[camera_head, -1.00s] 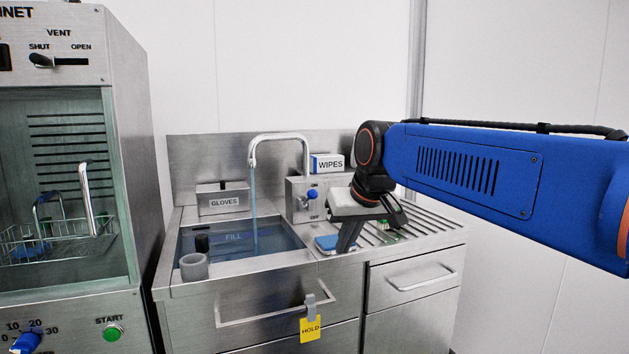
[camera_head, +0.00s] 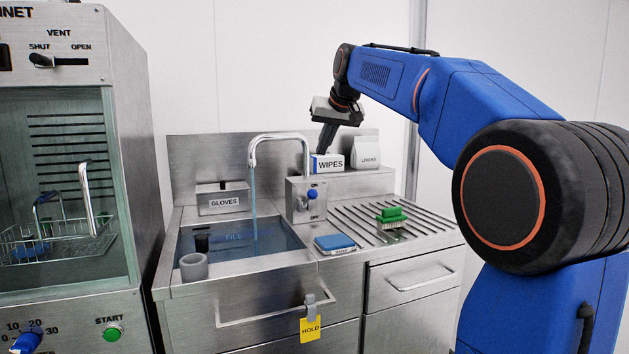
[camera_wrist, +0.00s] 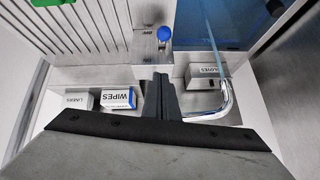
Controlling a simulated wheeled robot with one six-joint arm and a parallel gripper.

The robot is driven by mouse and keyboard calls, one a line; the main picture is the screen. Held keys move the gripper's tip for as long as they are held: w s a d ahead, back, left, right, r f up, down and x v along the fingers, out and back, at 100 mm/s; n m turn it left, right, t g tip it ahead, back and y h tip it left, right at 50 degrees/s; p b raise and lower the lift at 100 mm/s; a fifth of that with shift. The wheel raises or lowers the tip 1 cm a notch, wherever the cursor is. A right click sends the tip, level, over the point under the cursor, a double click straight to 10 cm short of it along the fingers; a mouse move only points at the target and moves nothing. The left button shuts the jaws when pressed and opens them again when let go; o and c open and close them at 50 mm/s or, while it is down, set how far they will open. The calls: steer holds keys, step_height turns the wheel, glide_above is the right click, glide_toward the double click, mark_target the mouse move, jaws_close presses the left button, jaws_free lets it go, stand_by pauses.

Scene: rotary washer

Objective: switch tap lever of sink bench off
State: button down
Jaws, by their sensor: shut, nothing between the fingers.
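The tap lever (camera_head: 312,194) has a blue knob and sits on the front of a steel valve box (camera_head: 297,208); ON is marked above it. In the wrist view the blue knob (camera_wrist: 164,33) shows beyond my fingertips. The chrome tap (camera_head: 281,138) arches over the basin, and a blue stream of water (camera_head: 254,205) runs from it into the sink bench (camera_head: 160,272). My gripper (camera_head: 324,150) is shut and empty, pointing down above and behind the valve box, near the wipes box. It also shows in the wrist view (camera_wrist: 161,78), apart from the knob.
The wipes box (camera_head: 328,164) and liners box (camera_head: 366,154) stand on the back ledge near my gripper. A gloves box (camera_head: 222,203) is left of the tap. A green brush (camera_head: 391,214) and a blue item (camera_head: 335,243) lie on the right. A cabinet (camera_head: 128,150) stands left.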

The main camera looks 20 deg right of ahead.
steer(key=shift+w+r, duration=0.15)
steer(key=shift+w, duration=0.05)
glide_above(310, 198)
steer(key=w+d, duration=0.2)
step_height(310, 198, down, 10)
steer(key=shift+s+r, duration=0.1)
steer(key=shift+r, duration=0.1)
steer(key=shift+s+f, duration=0.35)
steer(key=shift+f, duration=0.3)
steer(key=shift+s, duration=0.1)
